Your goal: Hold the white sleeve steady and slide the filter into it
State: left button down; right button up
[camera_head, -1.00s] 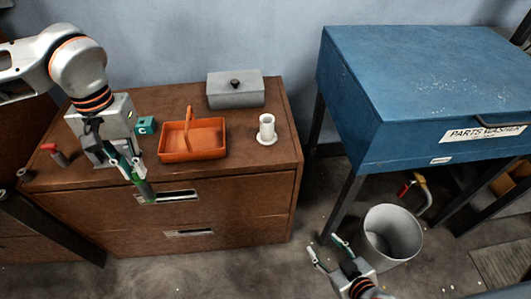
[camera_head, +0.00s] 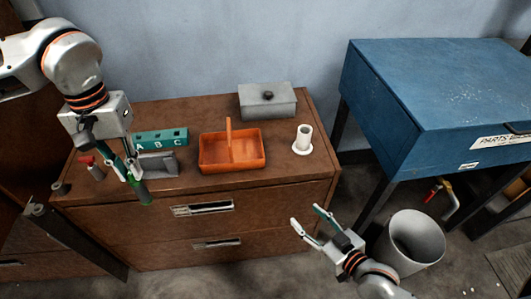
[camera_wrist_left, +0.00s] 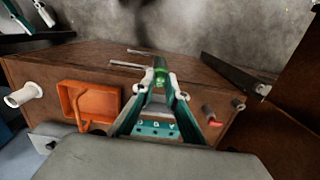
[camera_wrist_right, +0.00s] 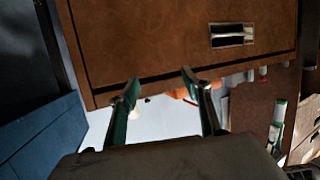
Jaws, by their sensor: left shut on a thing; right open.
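The white sleeve (camera_head: 303,142) stands upright on its round base at the right of the brown cabinet top. It also shows in the left wrist view (camera_wrist_left: 24,95). My left gripper (camera_head: 136,176) is shut on a green cylinder, likely the filter (camera_head: 144,194), in front of the cabinet's left part. The green end shows between the fingertips in the left wrist view (camera_wrist_left: 160,66); the fingers hide part of it. My right gripper (camera_head: 306,215) is open and empty, in front of the cabinet's right side, below and apart from the sleeve.
An orange divided tray (camera_head: 207,160), a grey lidded box (camera_head: 268,103) and a teal block marked A, B, C (camera_head: 160,138) stand on the cabinet (camera_head: 280,190). A blue parts washer (camera_head: 440,90) and a grey bin (camera_head: 415,238) are at the right.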

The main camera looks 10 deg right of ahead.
pick_arm(q)
notch_tip(320, 180, up, 3)
jog(key=shift+a+r+p, duration=0.1)
jog(key=shift+a+p, duration=0.05)
jog(key=shift+p, duration=0.2)
pick_arm(e)
jog(key=w+d+r+t+y, duration=0.1)
jog(key=w+r, duration=0.4)
jog(key=w, duration=0.1)
pick_arm(q)
notch_tip(320, 180, up, 3)
jog(key=shift+r+p, duration=0.1)
jog(key=shift+p, duration=0.2)
pick_arm(e)
jog(key=t, duration=0.2)
send_near(308, 138)
pick_arm(q)
jog(key=shift+d, duration=0.2)
pick_arm(e)
jog(key=shift+w+f, duration=0.15)
jog(key=shift+w, duration=0.1)
pick_arm(q)
notch_tip(308, 138, down, 2)
jog(key=shift+f+b, duration=0.15)
jog(key=shift+b, duration=0.6)
pick_arm(e)
jog(key=shift+m, duration=0.3)
jog(key=x, duration=1.1)
jog(key=shift+w+a, duration=0.2)
jog(key=shift+w, duration=0.1)
